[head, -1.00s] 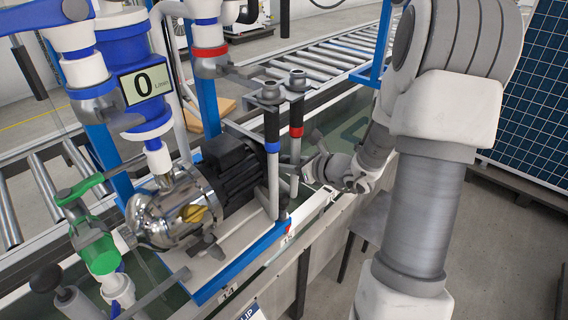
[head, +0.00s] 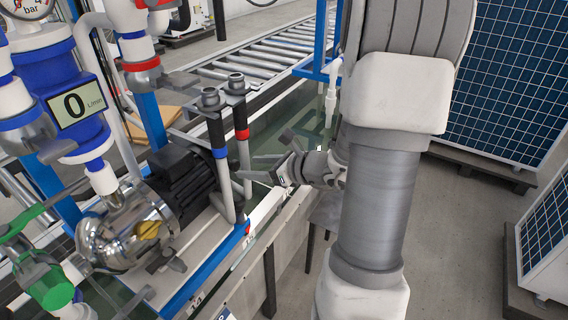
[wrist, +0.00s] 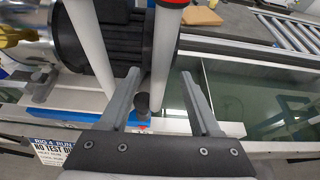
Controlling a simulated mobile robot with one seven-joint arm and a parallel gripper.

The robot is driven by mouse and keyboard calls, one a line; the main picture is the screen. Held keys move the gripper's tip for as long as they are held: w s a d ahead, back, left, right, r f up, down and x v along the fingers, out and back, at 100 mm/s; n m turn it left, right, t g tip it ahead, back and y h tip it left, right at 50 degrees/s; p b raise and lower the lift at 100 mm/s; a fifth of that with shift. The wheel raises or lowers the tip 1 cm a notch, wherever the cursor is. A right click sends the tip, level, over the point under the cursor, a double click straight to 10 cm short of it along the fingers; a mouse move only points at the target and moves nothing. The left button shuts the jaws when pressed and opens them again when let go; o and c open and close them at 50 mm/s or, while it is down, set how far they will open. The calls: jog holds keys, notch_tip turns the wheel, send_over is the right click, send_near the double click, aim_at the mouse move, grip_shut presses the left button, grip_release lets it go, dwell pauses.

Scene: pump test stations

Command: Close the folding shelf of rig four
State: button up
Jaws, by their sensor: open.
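My gripper (head: 270,162) is open and empty in the head view, beside the front edge of the pump station, right of two upright pipes with blue and red collars. In the wrist view its two fingers (wrist: 160,76) spread in front of a white pipe (wrist: 164,65) and a small dark knob (wrist: 143,103). A sign (wrist: 54,150) beginning "RIG 4" hangs at lower left. A grey flat panel (head: 325,210) shows partly behind my arm, below the bench edge. It may be the folding shelf; my arm hides much of it, and I cannot tell its hinge or brace.
The pump (head: 125,230) with its black motor (head: 185,178) stands left on the bench. A flow display (head: 76,106) reads 0. A roller conveyor (head: 265,60) runs behind. Blue panelled units (head: 510,75) stand right. The grey floor (head: 455,235) between is clear.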

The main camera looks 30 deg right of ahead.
jog(key=p+v, duration=0.1)
jog(key=v, duration=0.9)
jog(key=shift+s, duration=0.2)
jog(key=shift+r, duration=0.15)
